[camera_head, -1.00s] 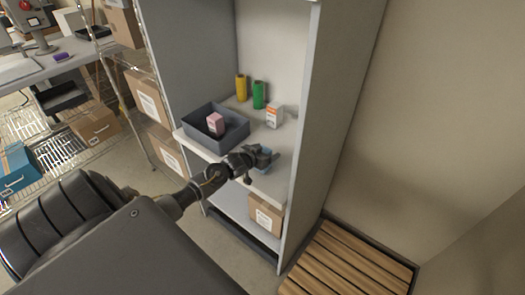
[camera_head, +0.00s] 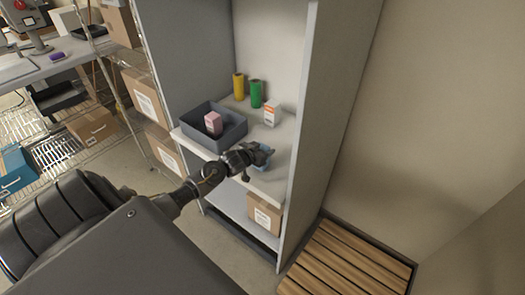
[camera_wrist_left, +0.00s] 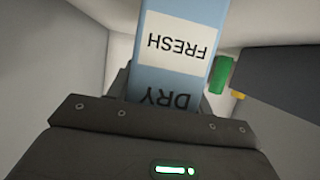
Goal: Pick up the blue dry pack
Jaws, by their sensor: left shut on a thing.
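The blue dry pack (camera_wrist_left: 172,82) fills the middle of the left wrist view, with a white label reading FRESH and the word DRY upside down. My left gripper (camera_head: 262,157) is shut on it at the right front of the cabinet shelf. In the head view only a small light-blue part of the pack (camera_head: 268,168) shows beside the fingers. I cannot tell whether the pack touches the shelf. My right gripper is not in view.
On the cabinet shelf (camera_head: 263,187), a grey bin (camera_head: 239,135) holds a pink box (camera_head: 213,123). A yellow cylinder (camera_head: 239,87), a green cylinder (camera_head: 256,94) and a white-orange box (camera_head: 272,114) stand behind. The cabinet's side panel (camera_head: 325,110) bounds the right.

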